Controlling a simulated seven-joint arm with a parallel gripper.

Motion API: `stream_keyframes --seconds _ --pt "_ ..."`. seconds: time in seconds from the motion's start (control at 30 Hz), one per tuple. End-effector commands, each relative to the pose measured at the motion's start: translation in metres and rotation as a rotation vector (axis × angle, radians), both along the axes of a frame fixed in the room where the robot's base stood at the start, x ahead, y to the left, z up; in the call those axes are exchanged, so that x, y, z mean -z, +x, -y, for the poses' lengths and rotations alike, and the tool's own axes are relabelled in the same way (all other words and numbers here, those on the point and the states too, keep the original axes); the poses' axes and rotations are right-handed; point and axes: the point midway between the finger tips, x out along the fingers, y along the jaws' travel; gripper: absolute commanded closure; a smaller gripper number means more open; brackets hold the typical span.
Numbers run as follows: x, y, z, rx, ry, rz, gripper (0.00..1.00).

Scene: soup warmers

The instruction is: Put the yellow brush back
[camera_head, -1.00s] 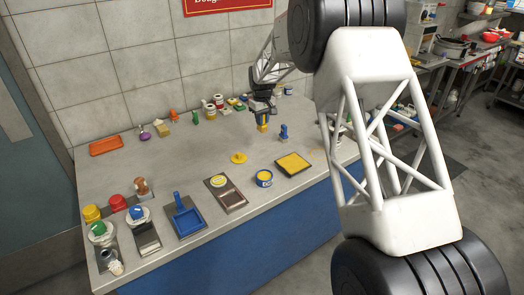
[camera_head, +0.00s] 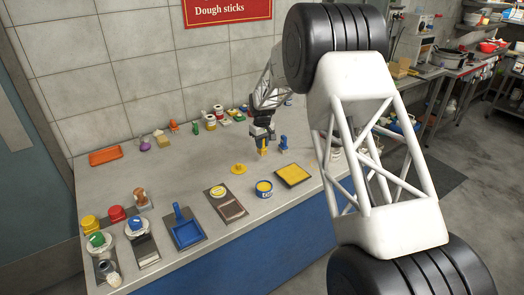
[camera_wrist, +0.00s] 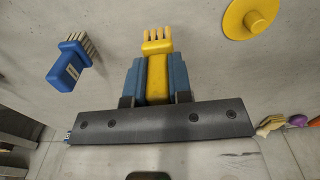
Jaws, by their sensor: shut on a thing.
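The yellow brush (camera_head: 263,149) is upright in my gripper (camera_head: 262,138), just left of the blue brush (camera_head: 284,143) on the counter. I cannot tell whether the yellow brush touches the counter.
A yellow knobbed lid (camera_head: 239,169) lies left of the brush. A yellow-filled tray (camera_head: 293,175) and a blue can of yellow (camera_head: 265,190) are nearer the front edge. A blue dustpan-like tray (camera_head: 186,232) lies farther left. The counter's middle left is clear.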

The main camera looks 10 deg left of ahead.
Motion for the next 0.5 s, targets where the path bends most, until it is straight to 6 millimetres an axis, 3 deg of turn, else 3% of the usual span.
stream_keyframes --seconds 0.17,0.5 --pt "0.003 0.000 0.000 0.000 0.000 0.000 1.00" --pt "0.034 0.000 0.000 0.000 0.000 0.000 1.00"
